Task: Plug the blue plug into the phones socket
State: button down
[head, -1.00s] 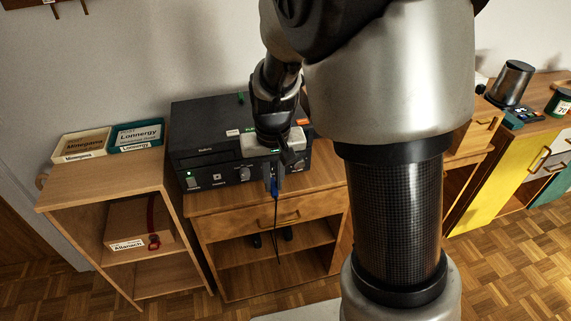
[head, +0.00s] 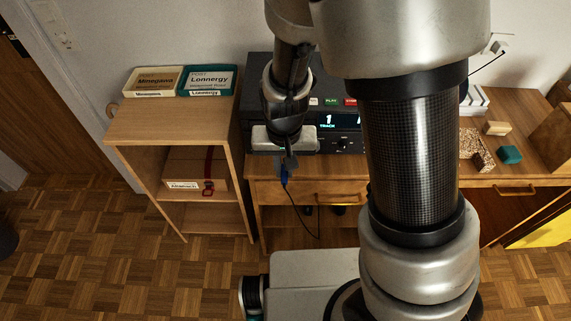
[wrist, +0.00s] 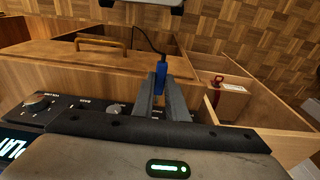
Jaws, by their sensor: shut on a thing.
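My gripper (head: 287,162) is shut on a blue plug (head: 284,180), with a dark cable hanging in a loop below it. In the wrist view the blue plug (wrist: 160,76) stands out past the fingertips (wrist: 160,93). The black audio unit (head: 258,73) stands on the wooden cabinet behind my gripper; its lit display (head: 328,121) reads 1 TRACK. My wrist covers the left part of its front. The wrist view shows front knobs (wrist: 115,109) beside my gripper. I cannot make out the phones socket. The plug is apart from the unit, in front of the cabinet.
A wooden shelf (head: 165,127) to the left bears a cream tray (head: 153,81) and a teal tray (head: 208,80). A box with a red strap (head: 197,170) sits inside it. To the right, wooden blocks (head: 496,128) and a teal block (head: 509,154) lie on a desktop.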

jog(key=shift+w+d+b, duration=0.1)
jog(key=shift+w+b, duration=0.2)
jog(key=shift+w, duration=2.6)
jog(key=shift+w, duration=0.65)
dwell(0.6)
jog(key=c, duration=1.7)
grip_release()
notch_tip(320, 180, up, 17)
jog(key=s+p, duration=0.2)
jog(key=p, duration=0.1)
jog(key=s+d+r+t+p, duration=0.1)
jog(key=s+d+r+p, duration=0.1)
jog(key=s+d+r, duration=0.2)
jog(key=s+d+r+t+p, duration=0.1)
jog(key=s+d+r+p, duration=0.2)
jog(key=s+r, duration=0.3)
jog(key=s+d+r+t+p, duration=0.2)
jog(key=s+d+r, duration=0.3)
jog(key=r, duration=0.4)
jog(key=shift+s+d+r+p, duration=0.3)
jog(key=shift+s+r+p, duration=0.1)
jog(key=shift+s+p, duration=0.1)
